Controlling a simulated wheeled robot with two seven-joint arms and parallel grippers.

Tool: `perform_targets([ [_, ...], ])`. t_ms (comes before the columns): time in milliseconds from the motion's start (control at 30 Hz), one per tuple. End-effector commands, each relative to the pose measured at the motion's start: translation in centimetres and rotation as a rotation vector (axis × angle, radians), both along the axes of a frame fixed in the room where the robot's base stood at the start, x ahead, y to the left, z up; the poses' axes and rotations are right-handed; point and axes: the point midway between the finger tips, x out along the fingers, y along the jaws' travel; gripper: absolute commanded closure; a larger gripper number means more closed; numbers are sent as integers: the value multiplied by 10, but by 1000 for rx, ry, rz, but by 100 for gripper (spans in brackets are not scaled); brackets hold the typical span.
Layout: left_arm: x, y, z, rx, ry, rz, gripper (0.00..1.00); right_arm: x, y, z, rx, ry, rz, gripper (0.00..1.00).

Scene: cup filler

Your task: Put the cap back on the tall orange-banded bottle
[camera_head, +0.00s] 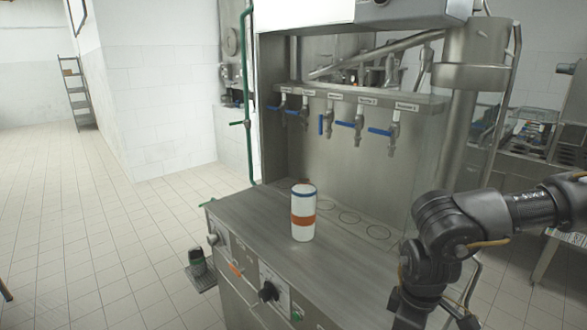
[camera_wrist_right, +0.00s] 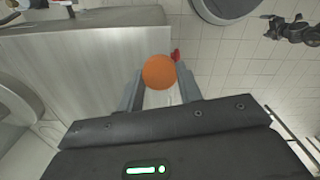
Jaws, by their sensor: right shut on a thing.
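The tall white bottle (camera_head: 303,222) with an orange band stands upright on the steel counter. A dark blue ring runs around its top; I cannot tell from here whether its mouth is open. In the right wrist view, my right gripper (camera_wrist_right: 160,90) is shut on a round orange cap (camera_wrist_right: 158,71), seen face-on between the two grey fingers. In the head view my right arm comes in from the right, and its lower end is at the bottom edge, right of the bottle and apart from it. A black jointed part at the wrist view's upper right seems to be my left arm, its jaws unclear.
Knobs (camera_head: 268,291) stick out from the front panel. A small red thing (camera_wrist_right: 176,54) shows beside the cap.

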Motion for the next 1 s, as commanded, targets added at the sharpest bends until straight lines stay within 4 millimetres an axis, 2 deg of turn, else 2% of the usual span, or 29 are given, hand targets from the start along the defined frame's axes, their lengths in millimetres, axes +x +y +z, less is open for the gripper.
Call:
perform_targets([
  [200, 0, 0, 0, 0, 0, 0, 1, 0, 0, 0, 2, 1, -41, 97],
  [500, 0, 0, 0, 0, 1, 0, 1, 0, -4, 0, 2, 2, -413, 97],
  [767, 0, -1, 0, -1, 0, 0, 1, 1, -5, 0, -1, 0, -454, 97],
  [833, 0, -1, 0, -1, 0, 1, 6, 1, -5, 0, -1, 0, -453, 97],
  [1000, 1, -1, 0, -1, 0, 1, 29, 1, -4, 0, -1, 0, -451, 97],
])
